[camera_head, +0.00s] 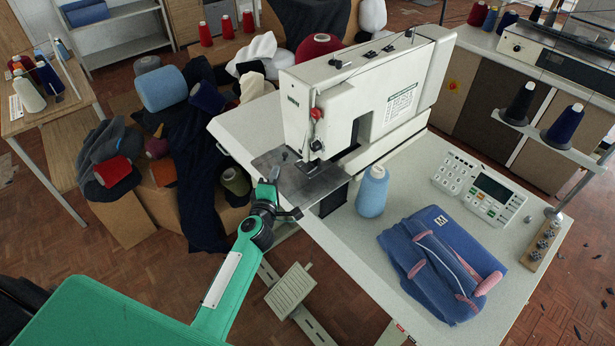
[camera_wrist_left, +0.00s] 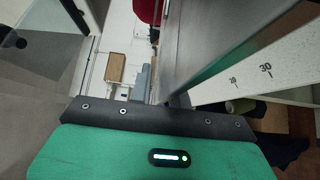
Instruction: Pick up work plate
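The work plate (camera_head: 318,186) is a flat dark grey metal plate under the head of the white buttonhole machine (camera_head: 352,95). It lies level at the machine's left end. My left gripper (camera_head: 274,176) is at the plate's near left edge, with its fingertips close against it in the head view. In the left wrist view, grey fingers (camera_wrist_left: 150,84) stand beside a long grey metal surface (camera_wrist_left: 215,40), which looks like the plate seen near edge-on. I cannot tell whether the fingers are closed on it. My right gripper is in neither view.
A light blue thread cone (camera_head: 372,190) stands on the machine table (camera_head: 345,240) right of the plate. A folded blue garment (camera_head: 440,262) and a keypad (camera_head: 478,187) lie farther right. A pedal (camera_head: 291,289) is below.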

